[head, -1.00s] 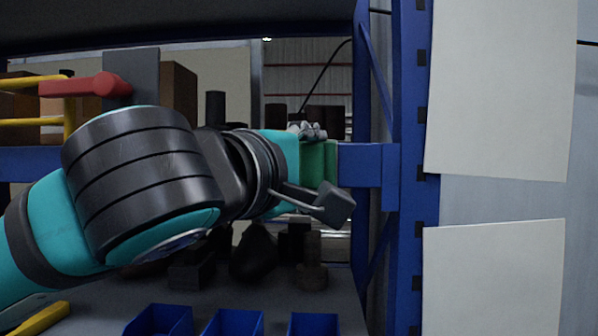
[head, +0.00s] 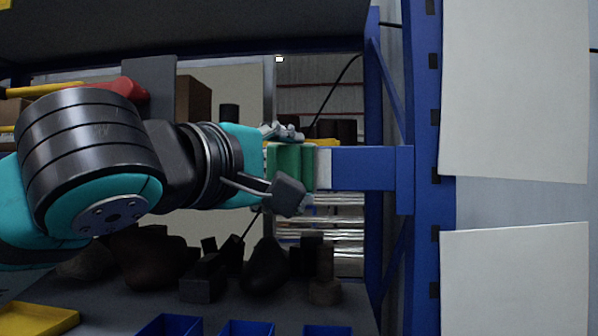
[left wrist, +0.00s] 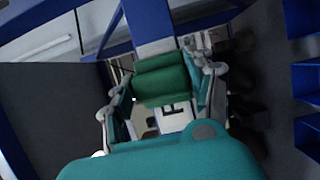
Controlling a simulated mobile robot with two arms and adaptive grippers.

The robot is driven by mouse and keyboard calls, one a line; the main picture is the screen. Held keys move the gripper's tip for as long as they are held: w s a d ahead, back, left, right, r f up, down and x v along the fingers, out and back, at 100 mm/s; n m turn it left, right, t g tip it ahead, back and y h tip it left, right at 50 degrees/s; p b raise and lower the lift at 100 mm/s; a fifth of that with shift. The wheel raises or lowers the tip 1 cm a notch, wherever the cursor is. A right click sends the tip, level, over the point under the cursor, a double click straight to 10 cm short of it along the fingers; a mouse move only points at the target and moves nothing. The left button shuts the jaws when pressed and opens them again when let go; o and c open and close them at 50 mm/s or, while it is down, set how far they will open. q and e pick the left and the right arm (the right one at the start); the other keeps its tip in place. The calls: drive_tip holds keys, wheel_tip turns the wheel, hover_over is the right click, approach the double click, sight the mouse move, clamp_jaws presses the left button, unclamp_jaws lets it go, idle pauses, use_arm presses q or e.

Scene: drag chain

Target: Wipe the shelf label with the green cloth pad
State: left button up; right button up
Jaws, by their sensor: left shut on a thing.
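The green cloth pad (head: 291,167) is held in my left gripper (head: 285,165), which is shut on it. The pad also shows in the left wrist view (left wrist: 162,78), between the two fingers. A white shelf label (head: 323,168) shows on the blue shelf beam, directly right of the pad. In the left wrist view a white strip of the label (left wrist: 155,48) shows just beyond the pad. The pad may cover part of the label; I cannot tell whether they touch. My right gripper is not in view.
The blue beam (head: 365,168) joins a blue upright post (head: 427,120). White panels (head: 515,90) hang to its right. Below my arm, dark objects (head: 265,268) and blue bins (head: 247,328) stand on a shelf. A dark shelf (head: 200,25) spans above.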

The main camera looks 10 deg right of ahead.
use_arm(q)
drive_tip(key=shift+w+a+b, duration=0.15)
drive_tip(key=shift+w+a, duration=0.1)
drive_tip(key=shift+a, duration=0.45)
drive_tip(key=shift+w+a+b, duration=0.2)
drive_tip(key=shift+w+a, duration=0.05)
drive_tip(key=shift+a, duration=0.45)
drive_tip(key=shift+w+a+b, duration=0.15)
drive_tip(key=shift+w+a, duration=0.1)
drive_tip(key=shift+a, duration=0.45)
drive_tip(key=a, duration=0.3)
drive_tip(key=shift+w, duration=0.4)
drive_tip(key=shift+b, duration=0.3)
drive_tip(key=b, duration=0.2)
approach(268, 169)
drive_tip(key=shift+w+a, duration=0.15)
drive_tip(key=shift+w, duration=0.45)
drive_tip(key=shift+s, duration=0.1)
drive_tip(key=shift+s+a+b, duration=0.25)
drive_tip(key=shift+s+b, duration=0.1)
drive_tip(key=shift+s, duration=0.35)
drive_tip(key=shift+s+a+b, duration=0.25)
drive_tip(key=shift+s+b, duration=0.1)
drive_tip(key=shift+s, duration=0.3)
